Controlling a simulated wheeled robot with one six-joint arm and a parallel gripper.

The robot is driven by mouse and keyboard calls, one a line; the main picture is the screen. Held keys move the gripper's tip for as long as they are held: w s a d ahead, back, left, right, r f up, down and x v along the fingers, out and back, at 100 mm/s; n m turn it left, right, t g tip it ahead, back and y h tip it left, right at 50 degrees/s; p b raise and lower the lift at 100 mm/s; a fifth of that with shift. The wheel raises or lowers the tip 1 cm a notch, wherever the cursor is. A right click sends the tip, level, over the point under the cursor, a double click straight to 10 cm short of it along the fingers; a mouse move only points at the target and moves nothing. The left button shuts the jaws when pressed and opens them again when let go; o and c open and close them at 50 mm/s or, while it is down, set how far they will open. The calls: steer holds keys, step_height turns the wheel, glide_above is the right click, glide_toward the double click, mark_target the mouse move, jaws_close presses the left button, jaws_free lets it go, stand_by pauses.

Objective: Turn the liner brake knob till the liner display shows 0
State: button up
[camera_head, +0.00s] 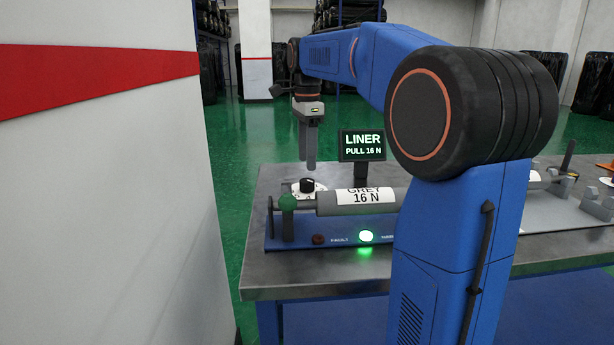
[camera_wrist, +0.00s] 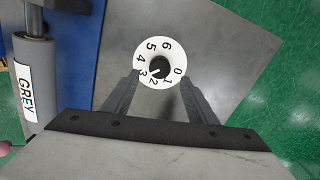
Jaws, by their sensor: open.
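The liner brake knob (camera_head: 307,185) is a small black knob on a white dial near the table's back left. The liner display (camera_head: 362,145) reads "LINER PULL 16 N". My gripper (camera_head: 308,166) points down above the knob, apart from it. In the wrist view my gripper (camera_wrist: 160,80) is open and empty, its fingers to either side of the dial's lower part.
A grey roll (camera_head: 330,203) labelled "GREY 16 N" lies on a blue base in front of the knob. A lit green button (camera_head: 366,236) and a dark red one (camera_head: 319,239) are on the base. A white wall (camera_head: 100,200) stands close at left.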

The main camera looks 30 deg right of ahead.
mark_target(307, 180)
steer(key=shift+f, duration=3.15)
steer(key=shift+c, duration=0.7)
steer(key=c, duration=0.9)
